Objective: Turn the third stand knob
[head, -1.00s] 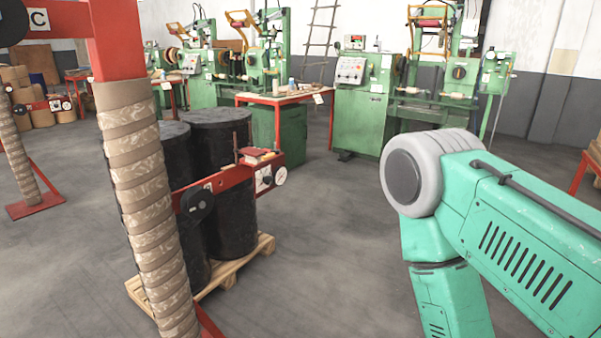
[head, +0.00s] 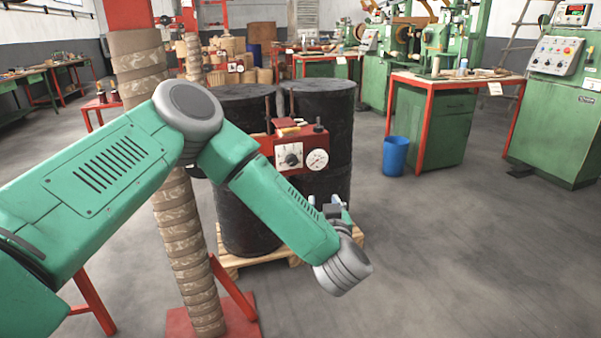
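The nearest stand has a paper-wrapped column (head: 181,235) and a red control box (head: 298,152). A black knob on a white dial (head: 289,157) faces me on the box, with a round white gauge (head: 317,159) to its right. My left arm crosses in front of the column. My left gripper (head: 335,210) is below and right of the knob, apart from it; its fingers are mostly hidden behind the wrist, so its opening is unclear. My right gripper is out of view. A similar red box (head: 235,67) stands farther back. No label shows which stand is the third.
Two black drums (head: 318,110) stand on a wooden pallet (head: 283,252) behind the box. The column's red foot (head: 243,318) is on the floor. A blue bin (head: 395,156) and a red-framed table (head: 455,80) are to the right. The floor at front right is clear.

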